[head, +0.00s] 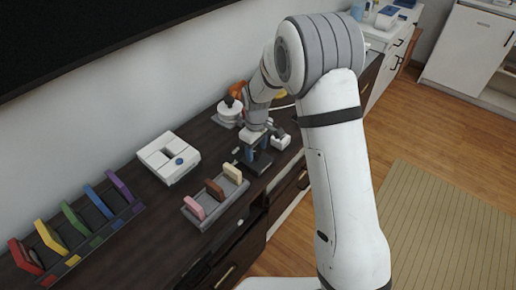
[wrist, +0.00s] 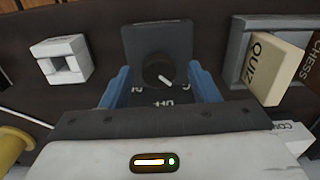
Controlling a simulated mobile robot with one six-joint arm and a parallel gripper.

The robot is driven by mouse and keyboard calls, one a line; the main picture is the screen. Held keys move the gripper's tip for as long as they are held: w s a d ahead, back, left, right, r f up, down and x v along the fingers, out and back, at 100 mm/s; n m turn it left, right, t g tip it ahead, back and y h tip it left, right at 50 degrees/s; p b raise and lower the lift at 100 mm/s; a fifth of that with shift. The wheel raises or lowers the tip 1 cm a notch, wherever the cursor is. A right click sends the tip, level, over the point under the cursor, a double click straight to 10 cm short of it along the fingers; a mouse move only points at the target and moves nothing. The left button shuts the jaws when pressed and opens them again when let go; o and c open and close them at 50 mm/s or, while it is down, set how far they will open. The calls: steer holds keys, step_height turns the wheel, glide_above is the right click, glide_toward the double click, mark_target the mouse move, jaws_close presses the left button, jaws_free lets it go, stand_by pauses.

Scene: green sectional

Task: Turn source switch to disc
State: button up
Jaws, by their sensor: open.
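The source switch is a black panel (wrist: 140,38) with a round dark knob (wrist: 155,68) in the wrist view. A white pointer line on the knob slants to the lower right. White lettering below the knob is partly covered and hard to read. My gripper (wrist: 160,74) is open, with one blue finger on each side of the knob. I cannot tell whether either finger touches it. In the head view my gripper (head: 250,153) is low over the dark cabinet top, at the switch's black base (head: 259,165).
A rack (head: 218,207) with pink, brown and cream tiles stands close by; the cream tile (wrist: 277,68) reads "QUIZ". A small white block (wrist: 48,48) is on the switch's other side. A white box (head: 160,152) and a coloured tile rack (head: 85,240) stand farther left.

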mark_target(257, 152)
steer(key=shift+r, duration=0.1)
step_height(257, 152, up, 8)
steer(key=shift+f, duration=0.2)
stand_by(0.3)
steer(key=shift+s+d+r, duration=0.1)
steer(key=shift+d+r, duration=0.05)
steer(key=shift+r, duration=0.1)
steer(key=s+d+r+m+t, duration=0.1)
steer(key=s+d+r+m, duration=0.2)
steer(key=s, duration=0.5)
steer(key=s+d+r+m, duration=0.4)
steer(key=s+d+r, duration=0.1)
steer(key=s+d, duration=0.3)
steer(key=s+d+r+m+t, duration=0.1)
steer(key=s+d+r+m, duration=0.2)
steer(key=s, duration=0.6)
steer(key=shift+s+d+r+m+t, duration=0.3)
steer(key=shift+d+r, duration=0.2)
steer(key=shift+d, duration=0.7)
